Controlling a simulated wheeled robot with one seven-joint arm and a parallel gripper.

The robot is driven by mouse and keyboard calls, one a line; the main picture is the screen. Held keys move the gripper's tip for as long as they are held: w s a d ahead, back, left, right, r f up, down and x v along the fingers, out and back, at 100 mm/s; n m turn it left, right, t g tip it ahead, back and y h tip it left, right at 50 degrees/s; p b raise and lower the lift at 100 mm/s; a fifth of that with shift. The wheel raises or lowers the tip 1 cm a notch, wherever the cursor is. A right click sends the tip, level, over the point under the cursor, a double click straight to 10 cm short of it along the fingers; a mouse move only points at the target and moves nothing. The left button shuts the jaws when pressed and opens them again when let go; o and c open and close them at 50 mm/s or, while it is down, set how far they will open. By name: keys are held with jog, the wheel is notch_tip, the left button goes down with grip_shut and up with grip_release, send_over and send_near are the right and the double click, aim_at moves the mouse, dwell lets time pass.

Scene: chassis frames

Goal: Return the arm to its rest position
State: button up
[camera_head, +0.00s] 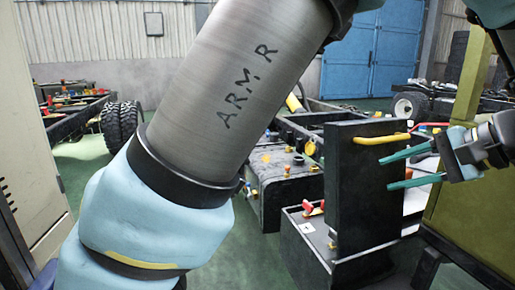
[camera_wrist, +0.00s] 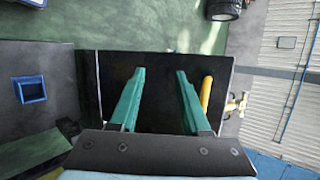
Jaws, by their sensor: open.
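My arm (camera_head: 230,90), a grey metal link marked "ARM R" with pale blue joints, crosses the left and middle of the head view. My gripper (camera_head: 412,168) is at the right in the head view, its two teal fingers apart and pointing left. The fingers are beside a dark upright panel (camera_head: 362,195) with a yellow handle (camera_head: 385,139) near its top. In the wrist view the open fingers (camera_wrist: 158,85) hold nothing between them. The dark panel (camera_wrist: 165,62) lies beyond them there, and the yellow handle (camera_wrist: 206,93) shows just right of the right finger.
An olive upright post (camera_head: 470,75) stands close behind my gripper at the right. A truck chassis (camera_head: 285,160) with coloured fittings is in the middle. A beige cabinet (camera_head: 30,140) stands at the left edge. Blue doors (camera_head: 375,60) are at the back. Green floor shows between them.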

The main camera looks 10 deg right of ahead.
jog(key=w+a+f+n+g+p, duration=0.2)
jog(key=w+a+g, duration=0.25)
jog(key=a, duration=0.45)
jog(key=w+a+f+n+g+p, duration=0.25)
jog(key=w+a, duration=0.35)
jog(key=a, duration=0.3)
jog(key=a+n+h+p, duration=0.3)
jog(key=a+n+h, duration=0.3)
jog(key=a, duration=1.4)
jog(key=n, duration=0.2)
jog(key=shift+w+a+f+n+g+p, duration=0.2)
jog(key=shift+w+a+n+g+p, duration=0.05)
jog(key=shift+a+n+g+p, duration=0.1)
